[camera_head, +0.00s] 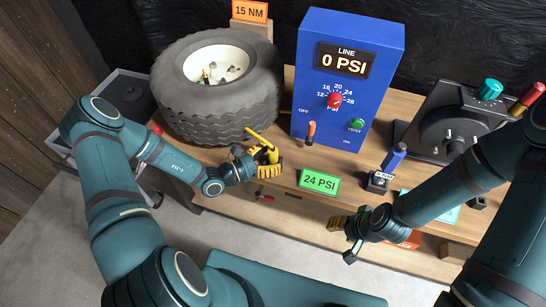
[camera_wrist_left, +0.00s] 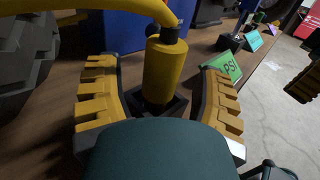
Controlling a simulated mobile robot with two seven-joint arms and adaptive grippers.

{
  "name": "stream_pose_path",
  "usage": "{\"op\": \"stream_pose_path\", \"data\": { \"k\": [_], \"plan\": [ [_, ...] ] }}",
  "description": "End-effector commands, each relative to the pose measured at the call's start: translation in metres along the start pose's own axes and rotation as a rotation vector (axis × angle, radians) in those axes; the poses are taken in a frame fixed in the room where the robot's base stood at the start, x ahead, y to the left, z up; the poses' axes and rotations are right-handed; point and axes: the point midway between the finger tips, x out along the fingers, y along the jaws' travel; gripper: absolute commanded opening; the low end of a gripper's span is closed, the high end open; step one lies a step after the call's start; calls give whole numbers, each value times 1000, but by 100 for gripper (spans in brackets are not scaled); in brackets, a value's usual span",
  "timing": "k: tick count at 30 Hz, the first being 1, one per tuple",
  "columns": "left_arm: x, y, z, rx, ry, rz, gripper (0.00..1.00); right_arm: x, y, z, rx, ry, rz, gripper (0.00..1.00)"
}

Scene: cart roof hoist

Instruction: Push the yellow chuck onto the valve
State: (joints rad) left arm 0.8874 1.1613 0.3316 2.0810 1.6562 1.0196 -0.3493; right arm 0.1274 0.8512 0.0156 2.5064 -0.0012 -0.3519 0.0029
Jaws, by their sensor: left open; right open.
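The yellow chuck (camera_wrist_left: 162,70) stands upright in a small dark holder (camera_wrist_left: 155,108) on the bench, with a yellow hose curving off its top. It also shows in the head view (camera_head: 271,154). My left gripper (camera_wrist_left: 158,92) is open, with its yellow-padded fingers on either side of the chuck; I cannot tell whether they touch it. In the head view the left gripper (camera_head: 268,165) is low at the bench's front edge. My right gripper (camera_head: 345,228) is open and empty, in front of the bench. The tire (camera_head: 215,118) lies flat at the left; its valve cannot be made out clearly.
A blue inflator box (camera_head: 318,100) reads 0 PSI and stands behind the chuck. A blue-handled tool stand (camera_head: 379,182) and a dark machine (camera_head: 437,133) are further right.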

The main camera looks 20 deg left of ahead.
Motion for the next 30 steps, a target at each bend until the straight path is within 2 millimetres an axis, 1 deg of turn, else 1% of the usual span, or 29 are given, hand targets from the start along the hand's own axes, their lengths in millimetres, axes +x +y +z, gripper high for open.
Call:
{"op": "stream_pose_path", "data": {
  "k": [3,8,9,11,12,14,15,25,28,30],
  "plan": [
    [6,0,0,0,0,-1,68,1,0,0,0,1,0,47],
    [6,0,0,0,0,-1,68,0,0,0,0,1,0,47],
    [6,0,0,0,0,-1,69,0,0,0,0,1,0,47],
    [6,0,0,0,0,-1,48,0,0,0,0,1,0,47],
    [5,0,0,0,0,-1,34,0,0,0,0,1,0,47],
    [5,0,0,0,0,-1,13,0,0,0,0,1,0,47],
    [5,0,0,0,0,-1,0,0,0,0,0,1,0,47],
    [5,0,3,1,0,-1,0,0,0,0,0,0,0,47],
    [5,0,13,2,0,-1,0,-4,-1,0,0,-1,0,47],
    [5,0,25,1,0,-1,0,-7,-3,0,0,-2,0,47]
  ]
}}
